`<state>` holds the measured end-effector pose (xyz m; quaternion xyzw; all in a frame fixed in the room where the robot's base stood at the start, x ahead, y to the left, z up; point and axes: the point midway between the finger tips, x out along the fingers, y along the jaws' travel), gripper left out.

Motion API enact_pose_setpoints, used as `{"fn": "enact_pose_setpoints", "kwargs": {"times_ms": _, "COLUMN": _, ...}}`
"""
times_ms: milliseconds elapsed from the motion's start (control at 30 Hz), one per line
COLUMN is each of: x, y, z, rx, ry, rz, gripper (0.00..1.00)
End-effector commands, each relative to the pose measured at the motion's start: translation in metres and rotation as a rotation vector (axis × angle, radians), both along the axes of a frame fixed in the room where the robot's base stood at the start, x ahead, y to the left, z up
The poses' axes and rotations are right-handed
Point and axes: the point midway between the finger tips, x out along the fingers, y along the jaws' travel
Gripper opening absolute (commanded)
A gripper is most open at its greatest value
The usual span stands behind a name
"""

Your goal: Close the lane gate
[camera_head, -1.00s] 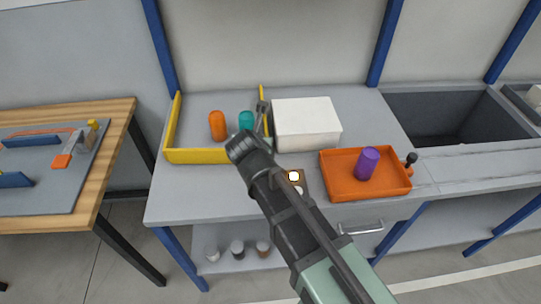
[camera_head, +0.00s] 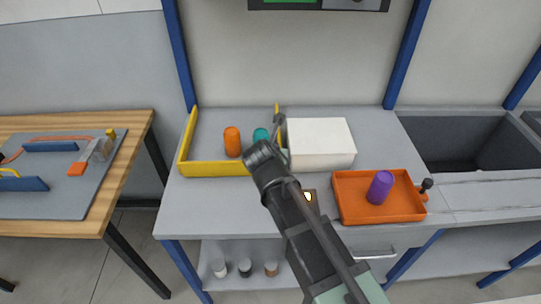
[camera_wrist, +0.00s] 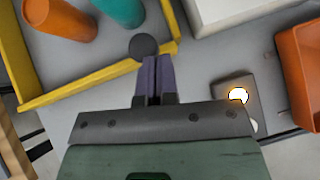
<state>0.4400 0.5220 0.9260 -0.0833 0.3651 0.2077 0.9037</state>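A yellow-walled pen (camera_head: 215,169) stands on the grey bench, with a front wall, a left wall and a yellow piece (camera_head: 277,109) at its right. I cannot tell for sure which part is the lane gate. An orange cylinder (camera_head: 232,141) and a teal cylinder (camera_head: 261,135) stand inside. My gripper (camera_head: 279,122) is at the pen's right side. In the wrist view its fingers (camera_wrist: 155,62) are together, with nothing visible between them. A dark round knob (camera_wrist: 143,46) shows just beyond the fingertips, by the yellow wall's right end. Whether they touch is unclear.
A white box (camera_head: 320,143) stands close right of my gripper. An orange tray (camera_head: 350,212) with a purple cylinder (camera_head: 380,187) is further right. A small plate with a lit button (camera_head: 308,196) is in front. A wooden table (camera_head: 125,190) stands left.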

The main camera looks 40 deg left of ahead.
Motion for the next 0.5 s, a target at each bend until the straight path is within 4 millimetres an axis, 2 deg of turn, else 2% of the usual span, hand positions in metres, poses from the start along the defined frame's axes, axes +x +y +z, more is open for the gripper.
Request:
{"fn": "enact_pose_setpoints", "kwargs": {"times_ms": 167, "x": -0.025, "y": -0.032, "z": 0.004, "rx": -0.002, "ry": 0.001, "rz": -0.006, "gripper": 0.00}}
{"fn": "enact_pose_setpoints", "kwargs": {"times_ms": 300, "x": -0.046, "y": -0.054, "z": 0.044, "rx": -0.002, "ry": 0.002, "rz": -0.007, "gripper": 0.00}}
{"fn": "enact_pose_setpoints", "kwargs": {"times_ms": 400, "x": -0.060, "y": -0.069, "z": 0.062, "rx": -0.003, "ry": 0.003, "rz": -0.007, "gripper": 0.00}}
{"fn": "enact_pose_setpoints", "kwargs": {"times_ms": 500, "x": -0.070, "y": -0.078, "z": 0.073, "rx": -0.002, "ry": 0.003, "rz": -0.006, "gripper": 0.00}}
